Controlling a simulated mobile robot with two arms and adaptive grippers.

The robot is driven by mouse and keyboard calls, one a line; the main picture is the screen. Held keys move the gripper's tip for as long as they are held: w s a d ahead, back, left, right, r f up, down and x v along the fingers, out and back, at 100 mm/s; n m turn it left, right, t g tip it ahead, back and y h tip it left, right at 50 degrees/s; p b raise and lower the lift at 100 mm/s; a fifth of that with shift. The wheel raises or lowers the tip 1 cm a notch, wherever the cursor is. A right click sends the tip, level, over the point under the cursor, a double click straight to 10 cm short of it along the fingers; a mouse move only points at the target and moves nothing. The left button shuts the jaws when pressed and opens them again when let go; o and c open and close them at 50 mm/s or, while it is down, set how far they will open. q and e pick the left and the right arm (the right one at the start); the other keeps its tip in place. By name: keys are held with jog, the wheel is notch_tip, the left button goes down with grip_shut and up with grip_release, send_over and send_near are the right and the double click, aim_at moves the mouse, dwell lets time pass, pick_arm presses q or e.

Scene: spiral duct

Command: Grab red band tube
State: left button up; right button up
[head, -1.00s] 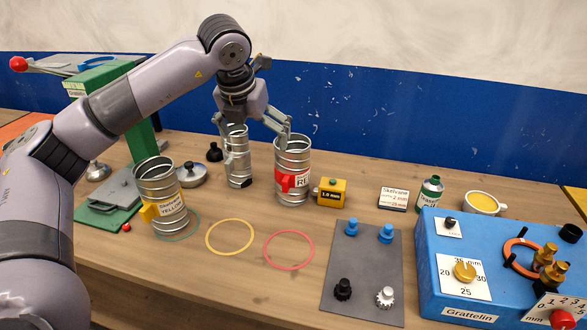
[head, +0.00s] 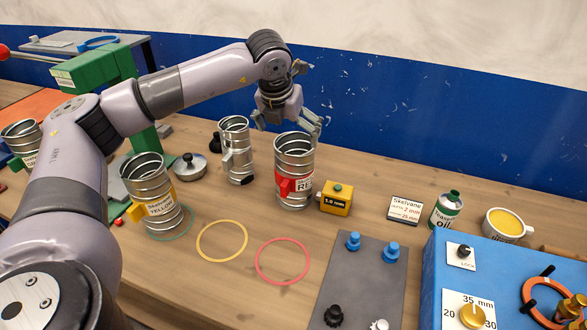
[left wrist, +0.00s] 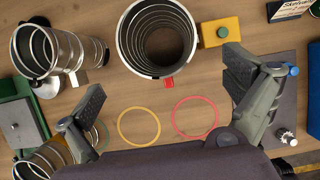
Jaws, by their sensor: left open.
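The red band tube (head: 294,170) is a ribbed metal tube with a red tab and a label reading "RE", standing upright on the table in the head view. In the left wrist view the red band tube (left wrist: 158,42) shows from above, its open mouth ahead of the fingers and a red tab at its near side. My left gripper (head: 290,122) is open just above and behind the tube's rim in the head view. In the left wrist view my left gripper (left wrist: 160,95) has its fingers wide apart with nothing between them. My right gripper is not in view.
A narrower metal tube (head: 236,150) stands close left of it and a yellow block (head: 336,200) close right. The yellow-labelled tube (head: 151,190) stands further left. Yellow (head: 222,241) and red rings (head: 283,261) lie in front. A blue machine (head: 500,262) is at right.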

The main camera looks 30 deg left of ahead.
aim_at(295, 153)
pick_arm(q)
jog(key=p+x, duration=0.1)
jog(key=x, duration=0.3)
jog(key=p+x, duration=0.2)
jog(key=x, duration=0.1)
jog(key=w+p+x, duration=0.1)
jog(key=x, duration=0.3)
jog(key=shift+w+a+f+p, duration=0.1)
jog(key=shift+w+a+p, duration=0.05)
jog(key=shift+a+p, duration=0.2)
jog(key=shift+d, duration=0.1)
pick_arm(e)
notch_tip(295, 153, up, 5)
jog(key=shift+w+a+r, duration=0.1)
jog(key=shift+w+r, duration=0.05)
pick_arm(q)
jog(key=shift+c, duration=0.6)
jog(key=c, duration=1.6)
